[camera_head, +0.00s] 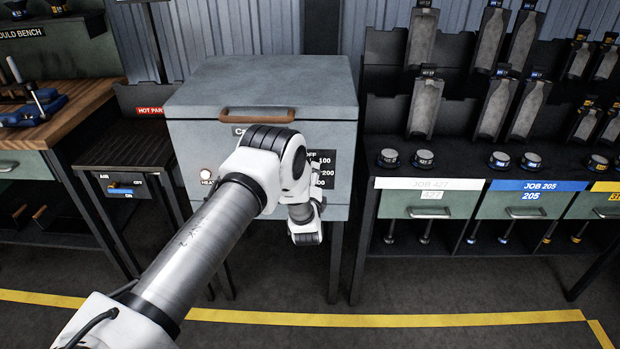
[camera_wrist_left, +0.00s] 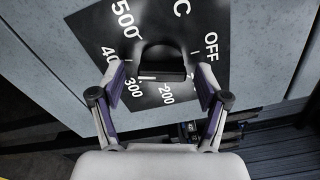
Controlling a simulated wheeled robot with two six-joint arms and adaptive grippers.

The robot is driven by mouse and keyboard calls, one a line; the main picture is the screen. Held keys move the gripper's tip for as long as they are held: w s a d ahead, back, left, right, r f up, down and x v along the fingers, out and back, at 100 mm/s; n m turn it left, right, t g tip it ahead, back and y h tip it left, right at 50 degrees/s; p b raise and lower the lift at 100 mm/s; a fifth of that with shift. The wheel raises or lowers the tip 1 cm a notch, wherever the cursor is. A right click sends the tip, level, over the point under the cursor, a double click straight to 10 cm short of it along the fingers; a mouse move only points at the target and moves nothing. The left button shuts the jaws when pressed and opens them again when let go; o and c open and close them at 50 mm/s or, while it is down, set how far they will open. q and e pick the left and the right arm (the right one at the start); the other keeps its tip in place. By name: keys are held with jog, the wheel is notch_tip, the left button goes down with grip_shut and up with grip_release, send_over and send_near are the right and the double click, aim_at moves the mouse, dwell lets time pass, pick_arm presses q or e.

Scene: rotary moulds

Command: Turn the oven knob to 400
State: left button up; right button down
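The grey oven (camera_head: 262,84) stands in the middle of the head view, with its black dial plate (camera_head: 322,158) partly hidden by my left arm. In the left wrist view, the black knob (camera_wrist_left: 162,72) sits on the dial plate (camera_wrist_left: 208,22), which shows 500, 300, 200 and OFF, with 400 partly covered by a finger. A small pale mark is near the left end of the knob's bar. My left gripper (camera_wrist_left: 161,78) is open, with one finger on each side of the knob and visible gaps. My right gripper is not in view.
A brown handle (camera_head: 257,115) is on the oven's front, and a lit lamp (camera_head: 207,174) is at its lower left. A dark side table (camera_head: 125,150) stands left. A rack with drawers (camera_head: 430,204) stands right. The floor in front is clear.

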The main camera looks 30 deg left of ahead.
pick_arm(q)
jog(key=v, duration=1.2)
